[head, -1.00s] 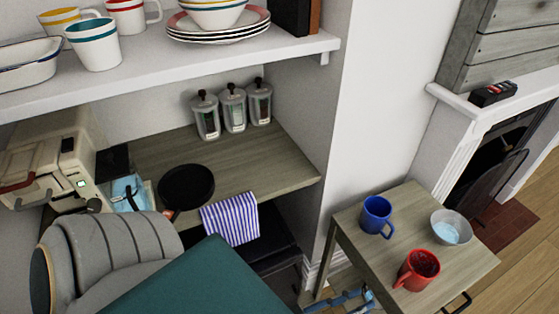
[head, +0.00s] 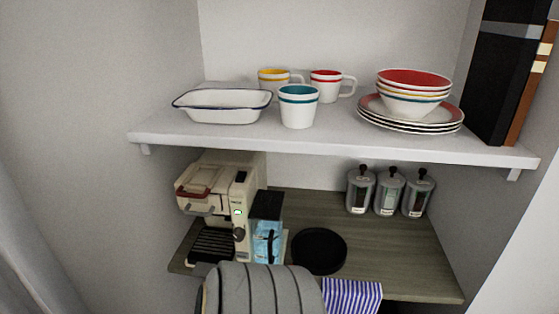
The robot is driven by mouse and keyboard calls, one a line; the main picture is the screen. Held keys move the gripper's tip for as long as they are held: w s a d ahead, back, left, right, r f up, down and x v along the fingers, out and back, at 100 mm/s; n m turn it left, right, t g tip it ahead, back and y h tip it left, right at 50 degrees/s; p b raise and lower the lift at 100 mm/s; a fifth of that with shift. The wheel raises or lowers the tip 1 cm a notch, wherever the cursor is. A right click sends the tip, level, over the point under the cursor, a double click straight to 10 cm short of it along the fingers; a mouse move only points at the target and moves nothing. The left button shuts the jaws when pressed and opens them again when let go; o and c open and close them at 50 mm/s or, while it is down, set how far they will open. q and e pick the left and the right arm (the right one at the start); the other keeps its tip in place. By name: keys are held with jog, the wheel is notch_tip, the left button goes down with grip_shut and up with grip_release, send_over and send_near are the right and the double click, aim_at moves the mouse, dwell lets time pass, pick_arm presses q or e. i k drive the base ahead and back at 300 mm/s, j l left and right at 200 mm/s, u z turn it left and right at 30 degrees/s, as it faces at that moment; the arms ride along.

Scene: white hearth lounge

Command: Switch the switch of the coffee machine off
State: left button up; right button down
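The cream coffee machine (head: 217,207) stands on the left of the lower wooden shelf, under the white shelf. Its front panel carries a small lit green display or light (head: 238,212) with a dark round knob below it. A reddish-brown handle is at its upper left, and a dark drip tray (head: 212,244) is at its base. The position of its switch is too small to tell. Neither of my grippers is in the head view.
A black pan (head: 319,250) and several lidded jars (head: 388,190) are farther right. A grey padded chair back (head: 265,290) stands in front. The white shelf (head: 320,140) overhangs the machine.

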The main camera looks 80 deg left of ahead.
aim_at(240, 178)
jog(key=l, duration=0.3)
jog(key=l+u, duration=0.35)
jog(key=k+l+u, duration=0.1)
jog(key=u, duration=0.25)
jog(key=k+l+u, duration=0.1)
jog(key=l+u, duration=0.25)
jog(key=i+j+u, duration=0.1)
jog(key=u, duration=0.35)
jog(key=i+j+u, duration=0.1)
jog(key=u, duration=0.35)
jog(key=i+j+u, duration=0.15)
jog(key=u, duration=0.35)
jog(key=i+j+u, duration=0.1)
jog(key=u, duration=0.35)
